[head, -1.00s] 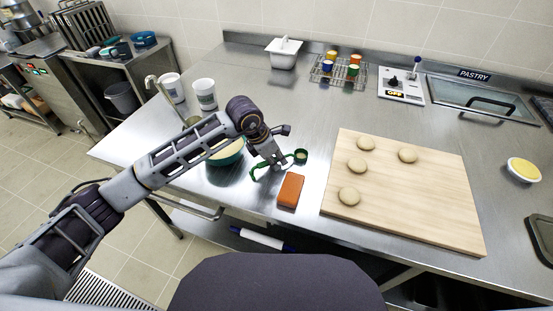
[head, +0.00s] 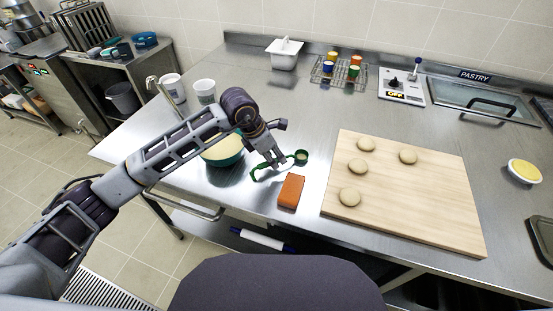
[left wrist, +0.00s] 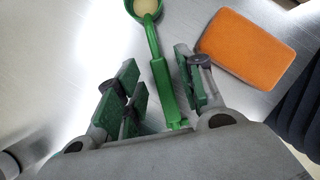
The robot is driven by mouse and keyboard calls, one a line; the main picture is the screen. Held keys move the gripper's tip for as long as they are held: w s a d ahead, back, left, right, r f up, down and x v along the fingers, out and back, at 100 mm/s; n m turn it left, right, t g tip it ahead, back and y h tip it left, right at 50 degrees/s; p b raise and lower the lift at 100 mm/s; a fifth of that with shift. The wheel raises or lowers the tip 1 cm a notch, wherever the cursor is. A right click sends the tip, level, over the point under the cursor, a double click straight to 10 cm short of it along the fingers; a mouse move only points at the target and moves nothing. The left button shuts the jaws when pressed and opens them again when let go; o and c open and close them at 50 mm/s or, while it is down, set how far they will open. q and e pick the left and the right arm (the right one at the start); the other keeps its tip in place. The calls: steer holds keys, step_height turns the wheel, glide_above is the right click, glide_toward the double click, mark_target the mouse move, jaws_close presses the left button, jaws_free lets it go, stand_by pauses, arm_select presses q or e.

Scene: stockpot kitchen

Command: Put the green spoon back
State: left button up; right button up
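The green spoon (head: 301,158) lies near the front of the steel counter, left of the cutting board. It has a small round bowl with something pale in it. In the left wrist view its straight handle (left wrist: 164,88) runs between the fingers of my left gripper (left wrist: 160,90). The fingers are apart, with a visible gap on the handle's left side; the handle is close to the right finger. In the head view my left gripper (head: 268,168) points down at the handle, low over the counter. My right gripper is not in view.
An orange block (head: 291,191) lies just in front of the spoon. The cutting board (head: 420,215) with several dough rounds is at the right. Counter behind the gripper is clear.

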arm_select(q)
steer(key=v, duration=0.9)
steer(key=shift+s+r, duration=0.1)
steer(key=shift+s, duration=0.1)
stand_by(0.6)
